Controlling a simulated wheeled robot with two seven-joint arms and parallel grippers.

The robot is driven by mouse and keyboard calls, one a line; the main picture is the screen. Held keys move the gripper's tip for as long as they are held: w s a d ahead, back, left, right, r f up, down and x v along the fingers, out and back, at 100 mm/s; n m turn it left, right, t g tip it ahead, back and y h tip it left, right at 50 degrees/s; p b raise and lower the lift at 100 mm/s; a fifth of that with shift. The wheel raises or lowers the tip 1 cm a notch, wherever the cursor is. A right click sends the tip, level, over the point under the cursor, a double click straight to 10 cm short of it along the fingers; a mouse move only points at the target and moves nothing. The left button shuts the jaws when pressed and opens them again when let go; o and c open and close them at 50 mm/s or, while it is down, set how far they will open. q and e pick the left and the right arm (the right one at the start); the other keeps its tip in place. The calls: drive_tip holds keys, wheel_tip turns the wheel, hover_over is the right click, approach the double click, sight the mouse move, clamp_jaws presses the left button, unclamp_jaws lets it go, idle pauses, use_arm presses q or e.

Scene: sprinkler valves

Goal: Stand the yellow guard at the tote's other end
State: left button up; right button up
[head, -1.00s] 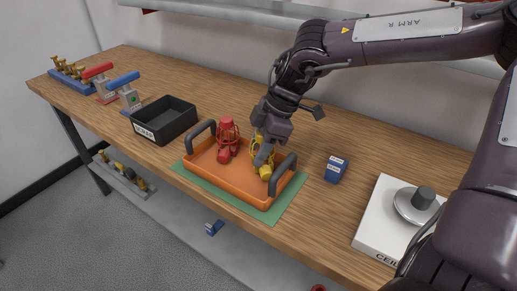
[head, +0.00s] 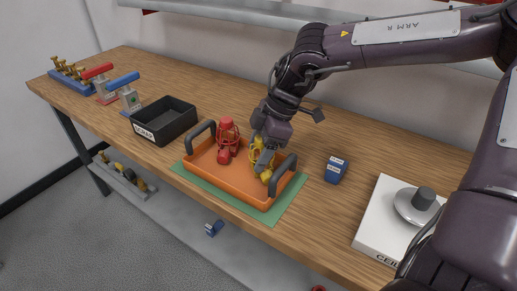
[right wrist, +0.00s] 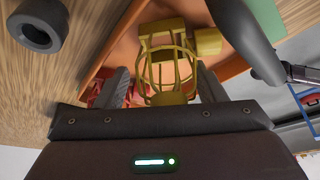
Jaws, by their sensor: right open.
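The orange tote (head: 208,178) with two dark handles sits on a green mat (head: 280,212) on the bench. A red guard (head: 227,150) stands in the tote's left half. The yellow guard (head: 257,160), a wire cage with a solid knob, is in the right half, partly hidden by my right gripper (head: 264,160). In the right wrist view the yellow guard (right wrist: 168,62) lies between the open fingers of my right gripper (right wrist: 160,88). I cannot tell whether the fingers touch it. My left gripper is not in view.
A black scrap bin (head: 165,118) stands left of the tote. A blue box (head: 336,170) is to its right, then a white plate with a grey disc (head: 412,206). Red-handled and blue-handled valves (head: 124,92) stand farther left. Bench behind the tote is clear.

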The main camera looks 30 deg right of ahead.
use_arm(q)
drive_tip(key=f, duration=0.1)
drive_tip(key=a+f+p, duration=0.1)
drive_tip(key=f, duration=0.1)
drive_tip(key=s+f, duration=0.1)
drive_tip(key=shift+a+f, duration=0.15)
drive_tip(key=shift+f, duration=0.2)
use_arm(e)
drive_tip(key=v, duration=1.2)
drive_tip(key=shift+r, duration=0.1)
